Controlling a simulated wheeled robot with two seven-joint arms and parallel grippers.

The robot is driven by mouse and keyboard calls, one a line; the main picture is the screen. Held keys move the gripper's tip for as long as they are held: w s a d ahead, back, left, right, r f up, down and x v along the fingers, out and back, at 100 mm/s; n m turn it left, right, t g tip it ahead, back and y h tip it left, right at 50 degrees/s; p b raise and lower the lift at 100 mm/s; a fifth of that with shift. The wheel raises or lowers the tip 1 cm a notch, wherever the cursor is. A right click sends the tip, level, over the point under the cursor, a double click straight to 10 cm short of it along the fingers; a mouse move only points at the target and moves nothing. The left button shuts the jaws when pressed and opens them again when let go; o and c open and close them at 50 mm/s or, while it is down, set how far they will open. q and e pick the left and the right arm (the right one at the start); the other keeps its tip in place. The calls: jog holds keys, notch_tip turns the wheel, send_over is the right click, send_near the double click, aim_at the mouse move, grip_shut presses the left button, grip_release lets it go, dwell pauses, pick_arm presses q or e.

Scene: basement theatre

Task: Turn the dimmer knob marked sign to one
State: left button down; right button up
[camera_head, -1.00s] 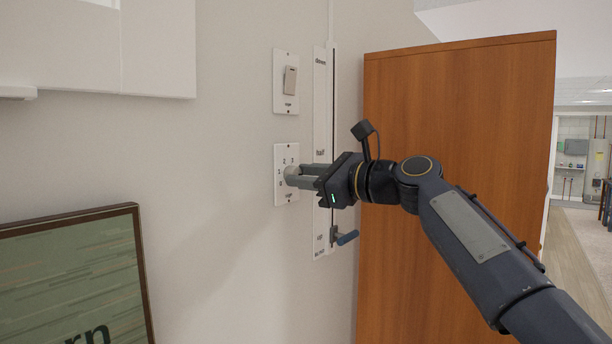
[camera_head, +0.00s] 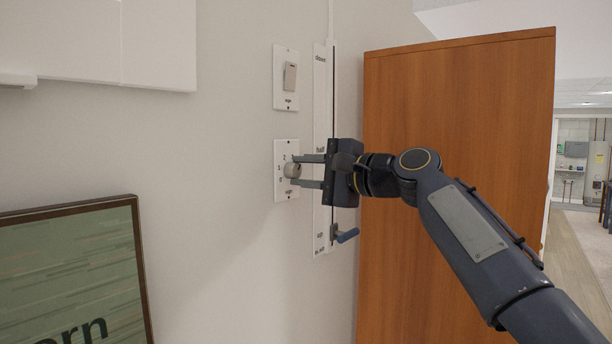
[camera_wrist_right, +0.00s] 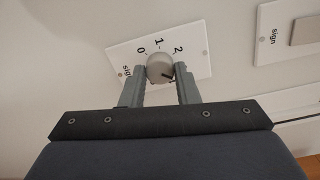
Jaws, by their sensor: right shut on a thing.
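The dimmer knob (camera_head: 291,171) is a round grey knob on a white wall plate (camera_head: 281,150). In the right wrist view the knob (camera_wrist_right: 159,66) sits below the digits 0, 1 and 2, and the plate (camera_wrist_right: 198,61) carries the word sign at its left, partly hidden. A small dark mark shows at the knob's lower right; I cannot tell which digit its pointer faces. My right gripper (camera_head: 294,171) is shut on the knob, one finger above and one below in the head view. My left gripper is not in view.
A white rocker switch plate (camera_head: 286,92) is above the dimmer. A wooden cabinet (camera_head: 455,110) stands right, close to my arm. A framed picture (camera_head: 70,270) is lower left.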

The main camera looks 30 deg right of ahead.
jog(key=n+b, duration=0.1)
jog(key=n, duration=0.4)
jog(key=shift+f+b, duration=0.15)
jog(key=shift+b, duration=0.15)
jog(key=n+b, duration=0.2)
jog(key=n, duration=0.4)
jog(key=shift+a+n, duration=0.1)
jog(key=shift+n, duration=0.2)
jog(key=n+b, duration=0.1)
jog(key=n, duration=0.4)
jog(key=shift+t, duration=0.3)
jog(key=n+b, duration=0.1)
jog(key=n, duration=0.4)
jog(key=shift+n+b, duration=0.3)
jog(key=o, duration=1)
